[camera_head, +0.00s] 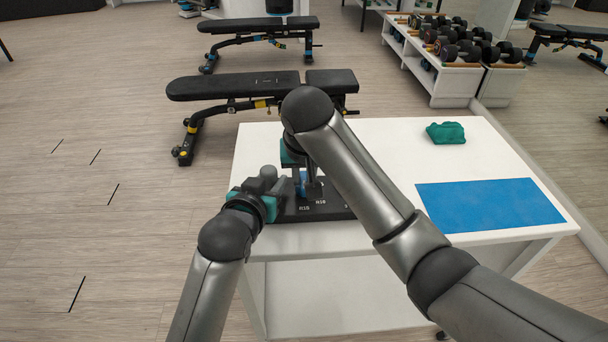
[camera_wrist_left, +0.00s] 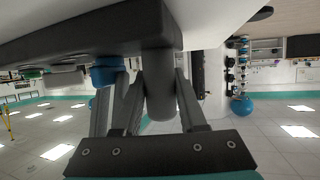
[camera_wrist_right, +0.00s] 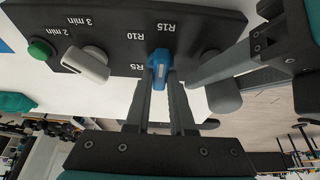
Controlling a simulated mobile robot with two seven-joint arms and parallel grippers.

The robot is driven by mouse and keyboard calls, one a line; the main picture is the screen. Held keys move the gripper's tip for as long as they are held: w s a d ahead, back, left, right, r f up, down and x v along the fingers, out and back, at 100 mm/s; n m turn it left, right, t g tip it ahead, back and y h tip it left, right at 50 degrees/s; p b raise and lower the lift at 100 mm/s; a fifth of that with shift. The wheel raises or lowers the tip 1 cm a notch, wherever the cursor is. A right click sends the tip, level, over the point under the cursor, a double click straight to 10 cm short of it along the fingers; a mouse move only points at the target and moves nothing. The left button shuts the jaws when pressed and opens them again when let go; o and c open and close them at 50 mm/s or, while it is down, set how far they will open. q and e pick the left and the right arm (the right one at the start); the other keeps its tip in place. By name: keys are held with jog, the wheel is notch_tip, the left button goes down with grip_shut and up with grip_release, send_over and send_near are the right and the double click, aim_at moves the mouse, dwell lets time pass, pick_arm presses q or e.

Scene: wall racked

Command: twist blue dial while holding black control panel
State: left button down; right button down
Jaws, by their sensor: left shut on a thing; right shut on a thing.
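The black control panel (camera_head: 318,211) lies at the near left edge of the white table. The right wrist view shows its printed face (camera_wrist_right: 118,22), a green button (camera_wrist_right: 41,49), a light grey knob (camera_wrist_right: 86,63) and the blue dial (camera_wrist_right: 160,62). My right gripper (camera_wrist_right: 160,80) is over the panel, shut on the blue dial. My left gripper (camera_wrist_left: 155,85) is shut on a grey post-like handle (camera_wrist_left: 160,95) at the panel's end; the handle also shows in the right wrist view (camera_wrist_right: 224,97). In the head view my right arm hides part of the panel.
The white table (camera_head: 390,150) is mostly clear. A green cloth-like lump (camera_head: 446,133) and a blue mat (camera_head: 490,205) lie on its right side. Black benches (camera_head: 240,85) and a dumbbell rack (camera_head: 440,75) stand behind it.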

jog(key=c, duration=0.8)
grip_release()
jog(key=shift+o, duration=0.2)
jog(key=v, duration=0.6)
jog(key=shift+r, duration=0.35)
jog(key=shift+v, duration=2.7)
jog(key=shift+s+f, duration=0.1)
jog(key=shift+s, duration=0.05)
pick_arm(q)
jog(key=shift+c, duration=1.9)
grip_release()
